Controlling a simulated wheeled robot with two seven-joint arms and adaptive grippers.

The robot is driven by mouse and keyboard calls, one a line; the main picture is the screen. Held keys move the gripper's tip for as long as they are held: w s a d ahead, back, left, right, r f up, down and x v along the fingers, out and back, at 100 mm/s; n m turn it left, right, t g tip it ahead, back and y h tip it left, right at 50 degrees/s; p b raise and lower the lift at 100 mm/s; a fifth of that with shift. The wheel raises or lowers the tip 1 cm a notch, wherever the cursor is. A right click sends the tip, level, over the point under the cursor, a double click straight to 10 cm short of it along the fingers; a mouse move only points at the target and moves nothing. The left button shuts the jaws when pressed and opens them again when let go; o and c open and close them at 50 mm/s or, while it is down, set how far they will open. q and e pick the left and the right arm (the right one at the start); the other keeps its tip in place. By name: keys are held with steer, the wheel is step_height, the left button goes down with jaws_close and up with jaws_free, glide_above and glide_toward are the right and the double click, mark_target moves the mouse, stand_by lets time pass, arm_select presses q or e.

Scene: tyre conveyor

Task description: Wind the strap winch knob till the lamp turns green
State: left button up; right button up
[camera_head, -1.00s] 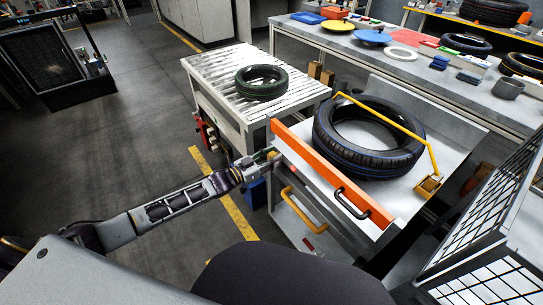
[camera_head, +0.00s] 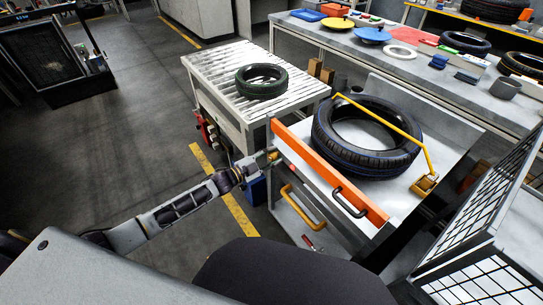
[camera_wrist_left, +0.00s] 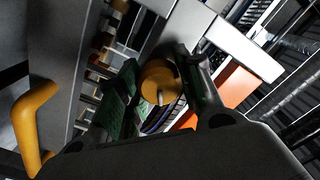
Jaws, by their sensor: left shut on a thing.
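The round orange-yellow winch knob (camera_wrist_left: 160,84) sits between the fingers of my left gripper (camera_wrist_left: 161,88) in the left wrist view, with a pale mark on its face. In the head view my left gripper (camera_head: 266,158) is shut on the knob (camera_head: 273,155) at the left end of the orange front bar (camera_head: 325,170). A small lamp-like spot (camera_head: 292,168) beside it looks red. A yellow strap (camera_head: 385,114) crosses the black tyre (camera_head: 330,148) and ends at a yellow bracket (camera_head: 425,184). My right gripper is out of view.
A roller table (camera_head: 213,72) with a green-tinted tyre (camera_head: 262,81) stands behind the knob. A yellow handle (camera_head: 303,208) and a black handle (camera_head: 349,199) stick out at the front. A wire-mesh cage (camera_head: 480,215) is at right.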

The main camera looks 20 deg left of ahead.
arm_select(q)
steer(key=shift+m, duration=0.4)
steer(key=o, duration=1)
steer(key=shift+o, duration=0.2)
steer(key=shift+v, duration=1.05)
steer(key=v, duration=1)
steer(key=shift+w, duration=0.1)
